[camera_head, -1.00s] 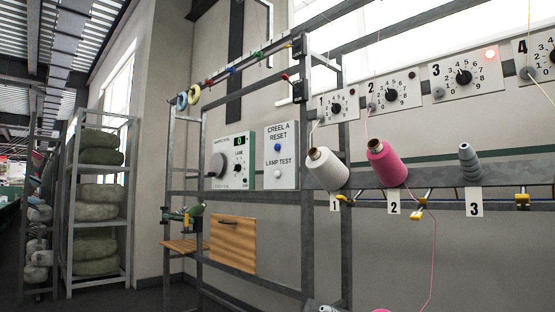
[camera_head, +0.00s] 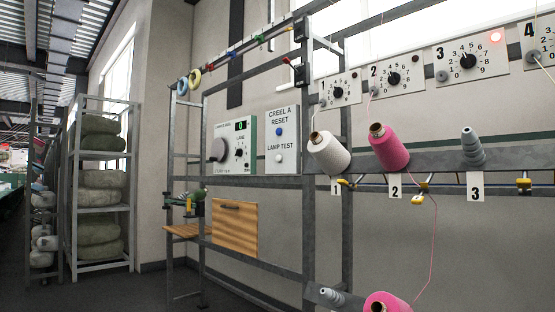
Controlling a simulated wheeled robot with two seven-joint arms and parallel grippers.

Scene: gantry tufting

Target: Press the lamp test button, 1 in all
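The lamp test button is a small white round button (camera_head: 278,159) under the words LAMP TEST on a white panel (camera_head: 291,148), in the middle of the head view. Above it, under CREEL A RESET, is a blue button (camera_head: 279,132). The panel is fixed to the grey metal frame, right of a control box (camera_head: 232,147) with a green 0 display and a dial. Neither of my grippers shows in the view.
Cones of white yarn (camera_head: 328,153) and pink yarn (camera_head: 388,147) sit on the frame right of the panel. Position 3 has a bare grey peg (camera_head: 472,146). Numbered dial plates (camera_head: 469,60) run above. A wooden drawer front (camera_head: 235,228) hangs below. A shelf (camera_head: 100,206) stands left.

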